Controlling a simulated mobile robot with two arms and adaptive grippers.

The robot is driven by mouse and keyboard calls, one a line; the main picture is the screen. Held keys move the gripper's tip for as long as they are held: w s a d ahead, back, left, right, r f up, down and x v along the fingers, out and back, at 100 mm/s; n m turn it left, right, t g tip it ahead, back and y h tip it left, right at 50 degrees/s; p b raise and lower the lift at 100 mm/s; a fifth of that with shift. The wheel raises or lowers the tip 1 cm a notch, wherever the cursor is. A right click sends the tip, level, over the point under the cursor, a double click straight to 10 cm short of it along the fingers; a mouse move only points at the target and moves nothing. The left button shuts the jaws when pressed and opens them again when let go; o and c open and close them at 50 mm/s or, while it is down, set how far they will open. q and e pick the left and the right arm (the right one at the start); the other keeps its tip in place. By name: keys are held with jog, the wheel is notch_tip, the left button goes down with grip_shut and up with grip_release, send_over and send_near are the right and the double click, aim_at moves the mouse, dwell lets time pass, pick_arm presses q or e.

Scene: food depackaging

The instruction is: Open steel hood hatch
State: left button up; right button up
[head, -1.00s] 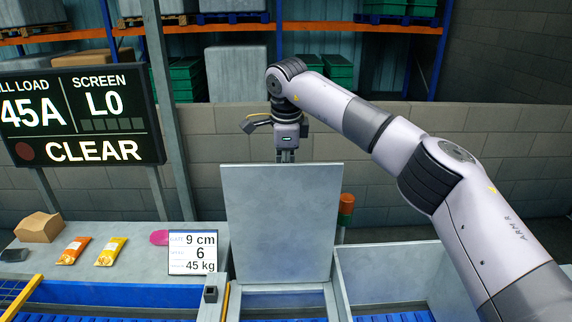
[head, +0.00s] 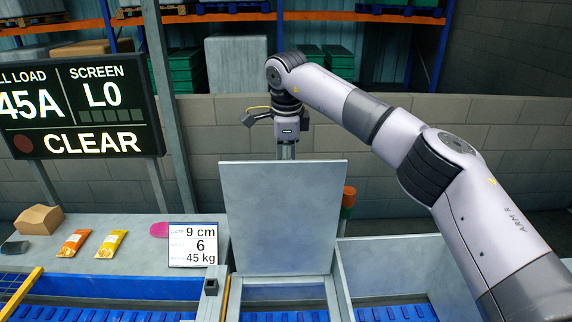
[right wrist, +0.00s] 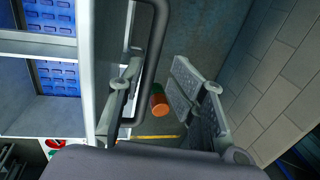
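The grey steel hood hatch (head: 282,215) stands raised and nearly upright over its opening in the head view. My right gripper (head: 287,152) points down at the hatch's top edge, and its fingertips are hidden behind the panel. In the right wrist view, the fingers of my right gripper (right wrist: 163,98) are spread wide apart. A dark bar handle (right wrist: 158,45) runs close beside the left finger; I cannot tell whether they touch. My left gripper is not in view.
An orange and green beacon (head: 348,200) stands just right of the hatch. A label sign (head: 193,246) stands to its left. Orange and yellow packets (head: 110,244) and a brown box (head: 39,219) lie on the left counter. A block wall (head: 400,155) is behind.

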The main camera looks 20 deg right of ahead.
notch_tip(320, 180, up, 10)
jog(key=s, duration=0.1)
jog(key=shift+a+f, duration=0.15)
jog(key=shift+a, duration=0.1)
jog(key=shift+s, duration=0.1)
jog(key=s+d+f+t+y+b, duration=0.1)
jog(key=s+y+b, duration=0.1)
jog(key=s+b, duration=0.95)
jog(key=s+d+y+b, duration=0.2)
jog(key=s+b, duration=0.3)
jog(key=s, duration=1.3)
jog(key=a+p+x, duration=0.1)
jog(key=p+x, duration=0.1)
jog(key=x, duration=1.5)
jog(key=shift+w+y+p, duration=0.25)
jog(key=shift+y+p, duration=0.05)
jog(key=shift+p, duration=0.05)
jog(key=shift+a+f, duration=0.1)
jog(key=shift+f, duration=0.05)
jog(key=shift+c, duration=0.5)
